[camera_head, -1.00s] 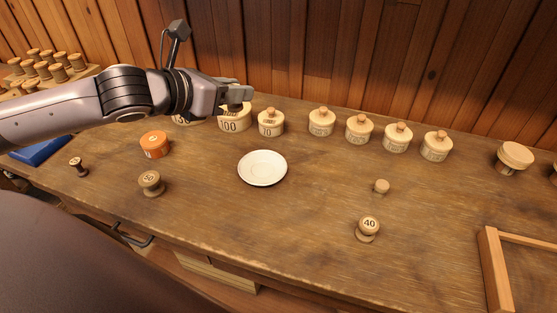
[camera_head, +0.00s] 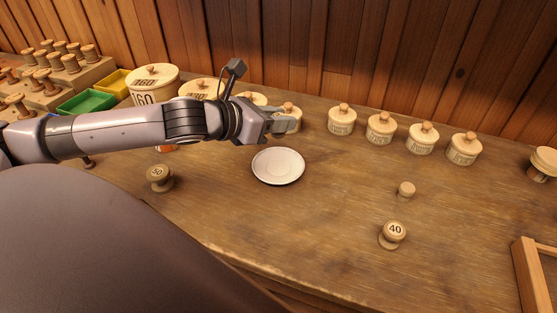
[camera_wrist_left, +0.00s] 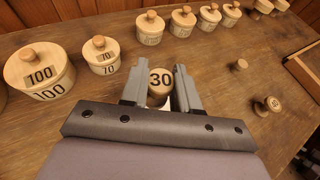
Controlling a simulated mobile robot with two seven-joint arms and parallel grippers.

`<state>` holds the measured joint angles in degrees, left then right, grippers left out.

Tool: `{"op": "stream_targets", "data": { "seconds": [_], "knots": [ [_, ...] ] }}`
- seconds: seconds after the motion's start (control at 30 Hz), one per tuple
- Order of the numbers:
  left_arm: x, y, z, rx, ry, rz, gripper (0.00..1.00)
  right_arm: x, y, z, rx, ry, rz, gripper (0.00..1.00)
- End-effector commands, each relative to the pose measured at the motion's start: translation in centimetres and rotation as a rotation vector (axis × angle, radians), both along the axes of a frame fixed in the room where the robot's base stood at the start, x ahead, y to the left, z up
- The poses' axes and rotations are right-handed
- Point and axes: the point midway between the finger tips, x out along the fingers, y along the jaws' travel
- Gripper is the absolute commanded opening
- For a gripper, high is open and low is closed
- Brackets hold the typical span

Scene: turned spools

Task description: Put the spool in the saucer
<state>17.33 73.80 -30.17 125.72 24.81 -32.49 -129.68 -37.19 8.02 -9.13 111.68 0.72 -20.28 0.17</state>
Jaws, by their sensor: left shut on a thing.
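The white saucer (camera_head: 278,167) lies flat and empty on the wooden bench. My left gripper (camera_head: 283,124) is just behind and above the saucer in the head view. The left wrist view shows its fingers (camera_wrist_left: 160,90) shut on a wooden spool marked 30 (camera_wrist_left: 160,82), with the numbered top facing the camera. A small white patch shows just below the spool between the fingers, probably part of the saucer. In the head view I cannot clearly make out the held spool. My right gripper is not in view.
Lidded canisters (camera_head: 342,120) line the back, one (camera_head: 291,113) close behind the gripper. Spools marked 50 (camera_head: 159,177) and 40 (camera_head: 393,234) and a small knob-like piece (camera_head: 406,189) stand on the bench. A wooden frame (camera_head: 530,275) is at the right. The bench before the saucer is clear.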

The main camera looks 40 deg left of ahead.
Motion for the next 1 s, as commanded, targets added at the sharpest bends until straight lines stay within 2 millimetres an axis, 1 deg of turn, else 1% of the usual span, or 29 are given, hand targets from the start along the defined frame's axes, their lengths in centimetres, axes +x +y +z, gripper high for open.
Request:
{"op": "stream_targets", "data": {
  "seconds": [0.03,0.1,0.2,0.37,0.5,0.6,0.7,1.0],
  "knots": [
    [-0.1,-0.1,-1.8,-0.004,0.006,0.0,0.02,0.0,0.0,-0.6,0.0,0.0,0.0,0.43],
    [0.0,0.0,-3.1,-0.004,0.004,0.001,0.02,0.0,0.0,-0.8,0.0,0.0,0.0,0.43],
    [-0.1,0.0,-4.4,-0.003,0.003,0.002,0.02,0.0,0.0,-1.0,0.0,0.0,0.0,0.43],
    [0.0,0.0,-5.5,-0.002,0.0,0.0,0.02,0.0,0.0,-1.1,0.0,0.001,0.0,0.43],
    [-0.1,0.0,-7.7,-0.005,0.005,0.001,0.02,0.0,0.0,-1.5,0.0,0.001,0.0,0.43],
    [0.0,0.0,-9.0,-0.004,0.003,0.002,0.02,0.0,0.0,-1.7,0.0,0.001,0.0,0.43],
    [0.0,0.0,-9.5,-0.002,0.0,0.001,0.02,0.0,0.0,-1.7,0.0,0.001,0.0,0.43],
    [0.0,0.0,-9.6,0.0,-0.001,0.0,0.02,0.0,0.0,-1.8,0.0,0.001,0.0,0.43]
  ]
}}
